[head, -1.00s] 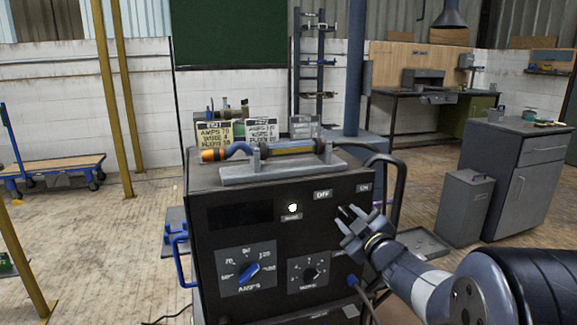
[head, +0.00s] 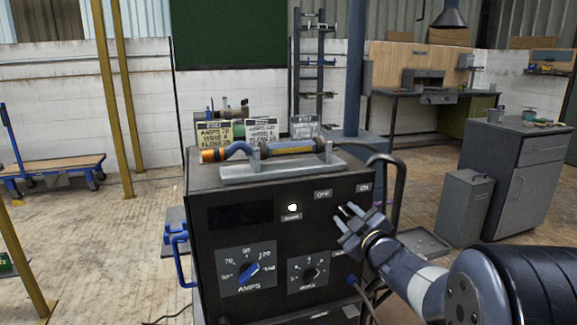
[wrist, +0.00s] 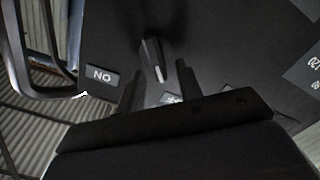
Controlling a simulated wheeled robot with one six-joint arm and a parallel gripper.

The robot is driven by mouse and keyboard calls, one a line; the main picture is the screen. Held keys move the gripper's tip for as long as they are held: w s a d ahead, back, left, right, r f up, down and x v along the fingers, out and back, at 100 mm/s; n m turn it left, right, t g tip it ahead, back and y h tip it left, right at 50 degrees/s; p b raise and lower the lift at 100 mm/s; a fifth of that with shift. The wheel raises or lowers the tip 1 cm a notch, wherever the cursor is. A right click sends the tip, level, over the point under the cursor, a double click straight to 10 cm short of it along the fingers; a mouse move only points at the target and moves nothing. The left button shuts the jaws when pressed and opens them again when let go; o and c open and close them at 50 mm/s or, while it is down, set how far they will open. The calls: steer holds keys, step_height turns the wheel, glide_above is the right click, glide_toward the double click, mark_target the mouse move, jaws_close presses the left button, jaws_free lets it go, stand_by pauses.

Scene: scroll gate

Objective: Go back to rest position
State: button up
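My gripper (head: 352,218) is in front of the upper right of a black welding machine's front panel (head: 240,182) in the head view. Its fingers are apart and it looks empty. In the wrist view, a dark switch knob (wrist: 155,60) with a pale line shows just beyond the open gripper (wrist: 160,78). I cannot tell whether the fingers touch it. An ON label (wrist: 103,76) appears upside down beside it, and the ON label (head: 363,187) also shows in the head view. The OFF label (head: 322,194) is left of it.
A torch (head: 265,150) rests on a grey stand on top of the machine. A white lamp (head: 292,208), an amps dial (head: 248,270) and a second dial (head: 310,273) are on the panel. A grey cabinet (head: 515,180) and a bin (head: 464,208) stand to the right.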

steer(key=shift+w+a+r+m+p, duration=0.1)
steer(key=shift+w+r+m+p, duration=0.25)
steer(key=shift+p, duration=0.35)
steer(key=m+p, duration=0.4)
steer(key=p, duration=0.1)
steer(key=shift+d+m, duration=0.35)
steer(key=shift+d+f+m+p, duration=0.1)
steer(key=shift+m+p, duration=0.7)
steer(key=shift+m, duration=0.1)
steer(key=shift+f, duration=0.1)
